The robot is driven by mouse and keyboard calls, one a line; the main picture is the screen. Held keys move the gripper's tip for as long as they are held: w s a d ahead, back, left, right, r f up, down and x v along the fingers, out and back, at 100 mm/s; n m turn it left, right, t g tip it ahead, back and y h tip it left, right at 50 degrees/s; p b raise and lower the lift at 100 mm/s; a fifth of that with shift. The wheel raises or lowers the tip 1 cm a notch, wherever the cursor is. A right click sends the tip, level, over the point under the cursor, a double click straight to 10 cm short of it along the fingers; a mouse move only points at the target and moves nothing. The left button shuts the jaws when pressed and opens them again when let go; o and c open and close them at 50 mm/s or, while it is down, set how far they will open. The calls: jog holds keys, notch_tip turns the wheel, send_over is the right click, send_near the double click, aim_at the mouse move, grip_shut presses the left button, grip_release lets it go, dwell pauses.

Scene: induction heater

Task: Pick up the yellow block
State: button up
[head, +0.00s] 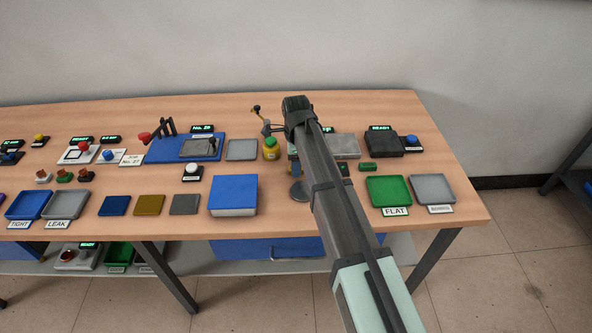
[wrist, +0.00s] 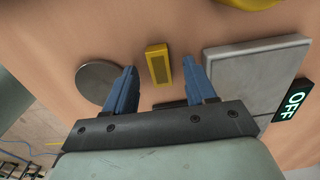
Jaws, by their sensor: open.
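The yellow block (wrist: 158,63) is a small upright-looking rectangular piece with a darker face, on the wooden table in the wrist view. My gripper (wrist: 159,68) is open, with its two blue fingers on either side of the block and a visible gap on each side. The fingers do not appear to touch it.
A grey round disc (wrist: 100,82) lies beside the left finger; a grey plate (wrist: 258,75) and an OFF display (wrist: 291,101) are to the right. In the head view a yellow bottle with a green cap (head: 270,150) and a blue box (head: 233,196) stand left of my arm.

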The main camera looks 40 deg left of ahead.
jog(key=shift+f, duration=0.5)
grip_shut()
